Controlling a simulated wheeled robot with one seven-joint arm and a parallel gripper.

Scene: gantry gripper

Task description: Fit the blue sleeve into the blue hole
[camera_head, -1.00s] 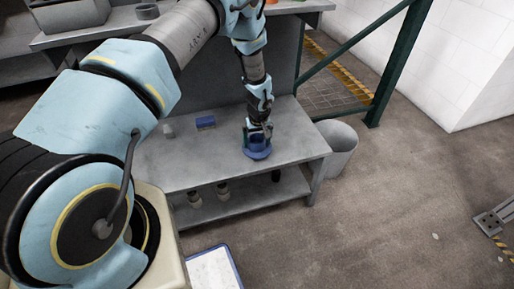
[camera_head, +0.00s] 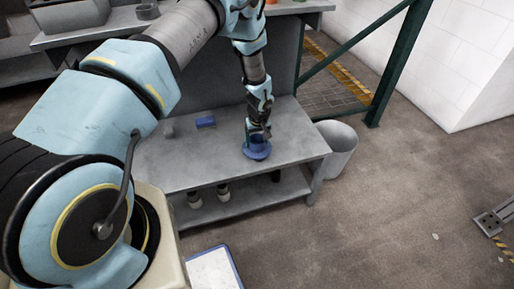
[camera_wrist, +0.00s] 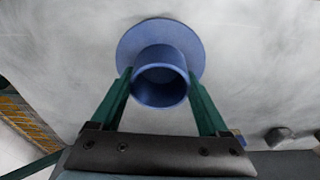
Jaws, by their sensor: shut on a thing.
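The blue sleeve (camera_wrist: 160,56) is a short hollow tube, its open end facing the camera in the wrist view. A wide blue disc (camera_wrist: 160,27) lies around its far end, on the grey bench top; I cannot tell whether it is the sleeve's own flange or a separate piece. My gripper (camera_wrist: 160,77) is shut on the tube, one green finger on each side. In the head view my gripper (camera_head: 258,136) points down over the blue disc (camera_head: 257,153), near the bench's front right. I cannot make out a separate blue hole.
A blue block (camera_head: 205,122) and a small grey piece lie farther back on the bench (camera_head: 200,165). Several items stand on its lower shelf. A grey bin (camera_head: 337,150) stands by its right end, near a green frame post (camera_head: 390,70). The bench around the disc is clear.

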